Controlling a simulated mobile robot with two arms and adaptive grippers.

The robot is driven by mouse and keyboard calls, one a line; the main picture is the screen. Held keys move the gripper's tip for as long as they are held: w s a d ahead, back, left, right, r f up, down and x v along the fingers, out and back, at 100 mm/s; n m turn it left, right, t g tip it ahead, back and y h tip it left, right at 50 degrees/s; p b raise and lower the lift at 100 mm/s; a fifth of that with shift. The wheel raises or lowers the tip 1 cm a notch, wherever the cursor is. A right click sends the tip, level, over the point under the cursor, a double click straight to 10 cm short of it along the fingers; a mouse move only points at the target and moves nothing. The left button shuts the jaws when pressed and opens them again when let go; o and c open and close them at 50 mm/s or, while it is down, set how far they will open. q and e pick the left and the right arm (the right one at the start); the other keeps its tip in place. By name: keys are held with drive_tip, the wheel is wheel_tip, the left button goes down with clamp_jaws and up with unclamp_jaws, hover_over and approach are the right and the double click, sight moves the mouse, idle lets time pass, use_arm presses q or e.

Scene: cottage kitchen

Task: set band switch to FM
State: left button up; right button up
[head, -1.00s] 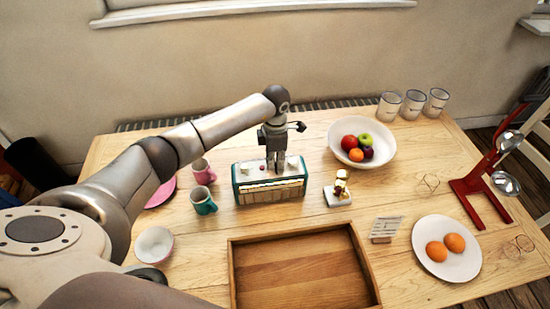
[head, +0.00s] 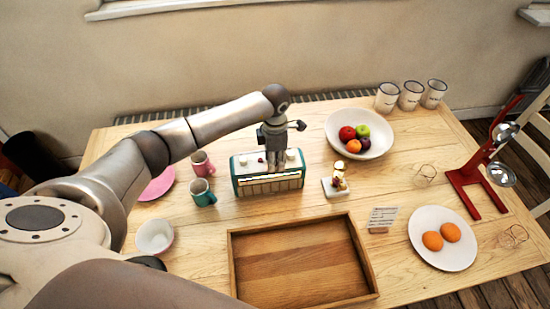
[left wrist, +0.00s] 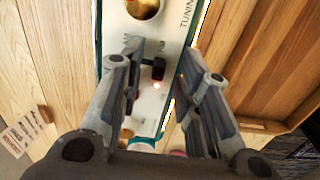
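The teal and cream radio (head: 268,184) stands on the table, with its controls on its pale top. My left gripper (head: 275,165) points down over the middle of that top. In the left wrist view its fingers (left wrist: 161,58) are open, one on each side of a small dark switch lever (left wrist: 158,68) on the radio top (left wrist: 150,103). The lever shows between the fingers; whether either finger touches it I cannot tell. A gold knob (left wrist: 143,8) and part of the word "TUNING" show near the top edge. No FM marking is readable. My right gripper is not in view.
A small figurine on a white base (head: 335,189) and the fruit bowl (head: 375,148) are to the right. A wooden tray (head: 300,293) lies in front.

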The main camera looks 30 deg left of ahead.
use_arm(q)
wheel_tip(320, 180, up, 12)
idle(0.5)
idle(0.4)
